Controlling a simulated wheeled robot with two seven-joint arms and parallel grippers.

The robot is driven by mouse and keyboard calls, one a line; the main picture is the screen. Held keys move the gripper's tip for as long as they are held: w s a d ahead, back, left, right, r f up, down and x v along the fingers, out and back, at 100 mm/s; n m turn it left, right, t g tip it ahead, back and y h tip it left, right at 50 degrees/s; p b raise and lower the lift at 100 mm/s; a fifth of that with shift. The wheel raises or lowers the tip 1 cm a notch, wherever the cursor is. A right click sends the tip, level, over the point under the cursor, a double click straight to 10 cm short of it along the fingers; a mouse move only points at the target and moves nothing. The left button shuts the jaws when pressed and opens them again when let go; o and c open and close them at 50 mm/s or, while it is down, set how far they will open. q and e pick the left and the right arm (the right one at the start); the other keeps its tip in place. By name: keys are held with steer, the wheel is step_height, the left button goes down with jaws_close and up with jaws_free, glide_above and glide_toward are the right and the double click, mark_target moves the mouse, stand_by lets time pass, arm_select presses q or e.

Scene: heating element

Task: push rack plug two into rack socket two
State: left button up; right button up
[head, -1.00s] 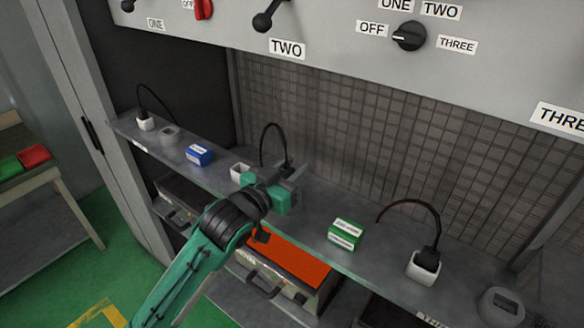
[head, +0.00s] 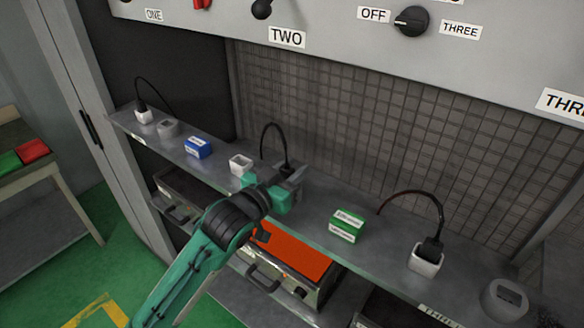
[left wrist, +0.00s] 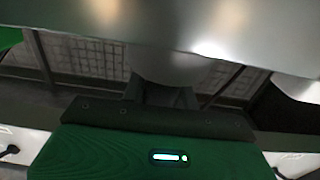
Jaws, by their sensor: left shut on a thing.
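Rack plug two (head: 284,167), black with a looping black cable, is on the shelf below the TWO label in the head view. My left gripper (head: 291,186) is shut at the plug, and its green body hides the plug's lower part. A grey block beside the jaws (head: 299,173) seems to be rack socket two, mostly hidden. I cannot tell how deep the plug sits in it. The left wrist view shows my green gripper body and a blurred grey surface, with no clear plug. My right gripper is not in view.
Another plug sits in a white holder (head: 425,260) at right. An orange-topped unit (head: 292,248) is below.

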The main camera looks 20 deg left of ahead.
arm_select(q)
steer(key=shift+f, duration=0.55)
steer(key=o, duration=1)
steer(key=shift+o, duration=0.2)
steer(key=shift+b, duration=0.3)
steer(key=shift+s+a+f, duration=0.1)
steer(key=shift+s+f, duration=0.05)
steer(key=shift+s, duration=0.15)
steer(key=p+v, duration=0.2)
steer(key=v, duration=1.1)
steer(key=shift+r, duration=0.2)
steer(key=shift+s, duration=0.1)
